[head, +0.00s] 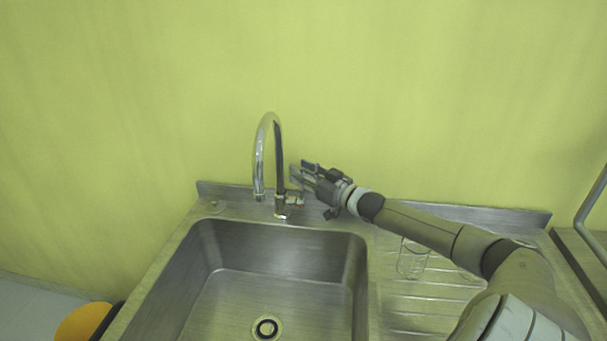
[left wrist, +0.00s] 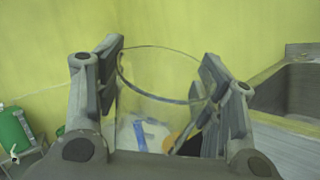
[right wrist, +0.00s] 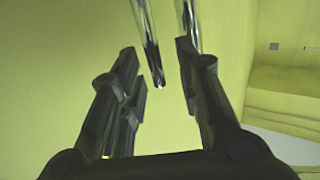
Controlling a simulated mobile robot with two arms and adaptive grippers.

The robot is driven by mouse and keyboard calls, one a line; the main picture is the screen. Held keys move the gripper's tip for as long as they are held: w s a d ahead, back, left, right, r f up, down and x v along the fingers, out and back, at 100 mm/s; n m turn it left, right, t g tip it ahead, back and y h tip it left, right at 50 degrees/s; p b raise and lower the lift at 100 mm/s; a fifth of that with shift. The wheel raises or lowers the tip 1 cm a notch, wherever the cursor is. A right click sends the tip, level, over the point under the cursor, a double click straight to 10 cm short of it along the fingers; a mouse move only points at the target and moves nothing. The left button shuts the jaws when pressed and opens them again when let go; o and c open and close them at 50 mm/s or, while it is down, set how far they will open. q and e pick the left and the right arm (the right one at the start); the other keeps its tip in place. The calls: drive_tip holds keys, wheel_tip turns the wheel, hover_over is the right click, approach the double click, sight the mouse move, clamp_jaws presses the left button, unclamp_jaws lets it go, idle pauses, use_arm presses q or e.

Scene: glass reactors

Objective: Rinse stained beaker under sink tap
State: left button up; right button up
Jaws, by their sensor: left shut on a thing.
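A clear glass beaker (left wrist: 160,75) is between the fingers of my left gripper (left wrist: 163,58), which is shut on it, in the left wrist view. No stain can be made out on the glass. The left arm does not show in the head view. The chrome tap (head: 268,150) stands at the back of the steel sink (head: 235,265), its spout hooked over the basin. My right gripper (head: 298,174) is open beside the tap's small side lever (head: 295,197); contact cannot be told. In the right wrist view the tap (right wrist: 150,45) shows beyond the parted fingers.
Another clear glass vessel (head: 412,260) stands on the ribbed drainboard (head: 400,302) right of the basin, close to my right arm. A yellow wall is behind the sink. A drain (head: 267,327) lies in the empty basin. An orange round thing (head: 82,323) is at lower left.

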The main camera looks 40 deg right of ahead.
clamp_jaws()
drive_tip(key=shift+a, duration=0.1)
idle(0.3)
drive_tip(key=shift+s+a+n+t, duration=0.4)
drive_tip(key=shift+a+n, duration=0.05)
drive_tip(key=shift+n, duration=0.25)
unclamp_jaws()
drive_tip(key=shift+s+f, duration=0.1)
drive_tip(key=shift+s, duration=0.05)
